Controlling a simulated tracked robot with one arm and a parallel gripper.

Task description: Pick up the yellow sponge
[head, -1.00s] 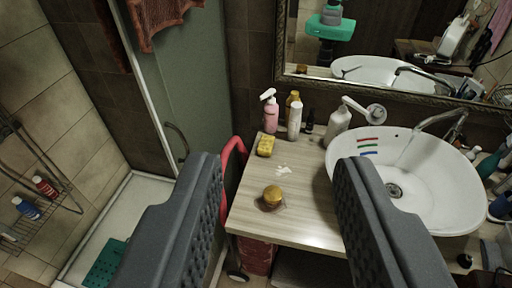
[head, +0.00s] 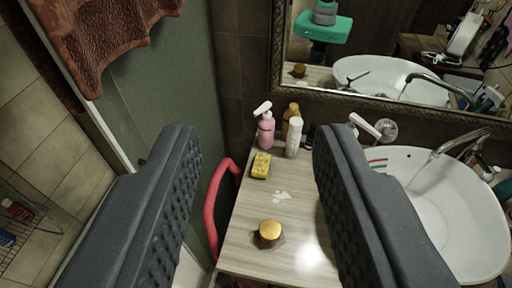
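The yellow sponge (head: 261,165) lies on the wooden counter (head: 240,225), near its left edge and in front of the pink pump bottle. My gripper (head: 250,150) is open and empty, with one dark grey padded finger on each side of the picture. The sponge shows in the gap between the fingers, farther off than they are and not touched. Nothing hides the sponge.
A pink pump bottle (head: 266,130), a white bottle (head: 294,138) and an amber bottle (head: 291,112) stand behind the sponge. A gold-lidded jar (head: 269,233) stands nearer. The white basin (head: 455,210) is at right, a red rail (head: 214,200) at left, a mirror (head: 400,50) behind.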

